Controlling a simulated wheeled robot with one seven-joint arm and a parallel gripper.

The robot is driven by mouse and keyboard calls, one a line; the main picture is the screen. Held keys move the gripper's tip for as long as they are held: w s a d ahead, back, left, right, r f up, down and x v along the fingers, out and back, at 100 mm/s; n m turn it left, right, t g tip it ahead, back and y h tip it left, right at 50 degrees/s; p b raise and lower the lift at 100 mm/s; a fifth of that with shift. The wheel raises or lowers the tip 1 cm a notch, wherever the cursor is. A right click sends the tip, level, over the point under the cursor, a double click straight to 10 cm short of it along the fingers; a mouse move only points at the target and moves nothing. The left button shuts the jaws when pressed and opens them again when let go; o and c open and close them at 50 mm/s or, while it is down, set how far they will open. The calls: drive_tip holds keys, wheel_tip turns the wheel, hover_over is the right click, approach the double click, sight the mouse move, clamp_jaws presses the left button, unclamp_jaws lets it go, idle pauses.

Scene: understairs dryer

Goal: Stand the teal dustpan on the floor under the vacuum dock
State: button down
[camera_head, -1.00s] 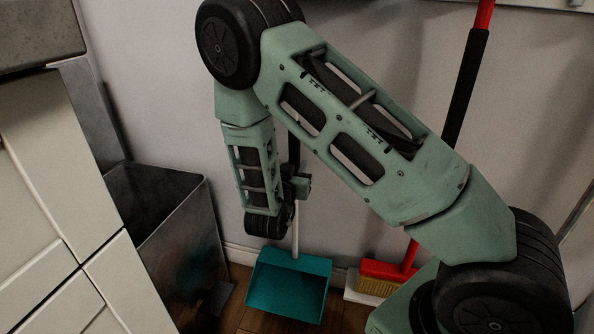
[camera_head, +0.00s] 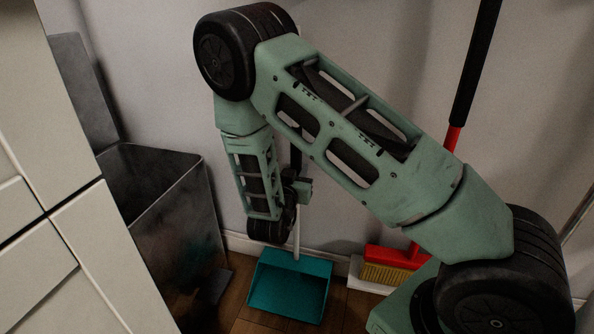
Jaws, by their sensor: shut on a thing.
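The teal dustpan (camera_head: 289,285) is low, over the wooden floor near the back wall, with its open pan facing me. A pale shaft with a black upper part rises from it. My gripper (camera_head: 301,190) is shut on the dustpan's handle, high up the shaft; my arm's wrist hides part of the grip. The pan looks upright. I cannot tell whether its bottom edge touches the floor. No vacuum dock can be made out in this view.
A dark metal bin (camera_head: 165,215) stands to the left, beside white cabinet fronts (camera_head: 60,240). A red broom (camera_head: 392,262) with yellow bristles and a black-gripped pole leans to the right of the dustpan. Bare wooden floor (camera_head: 243,318) shows around the pan.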

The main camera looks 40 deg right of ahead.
drive_tip(key=shift+f, duration=0.2)
idle(0.7)
drive_tip(key=shift+c, duration=1.6)
unclamp_jaws()
drive_tip(key=p+v, duration=0.1)
drive_tip(key=v, duration=1.1)
drive_tip(key=shift+p, duration=0.3)
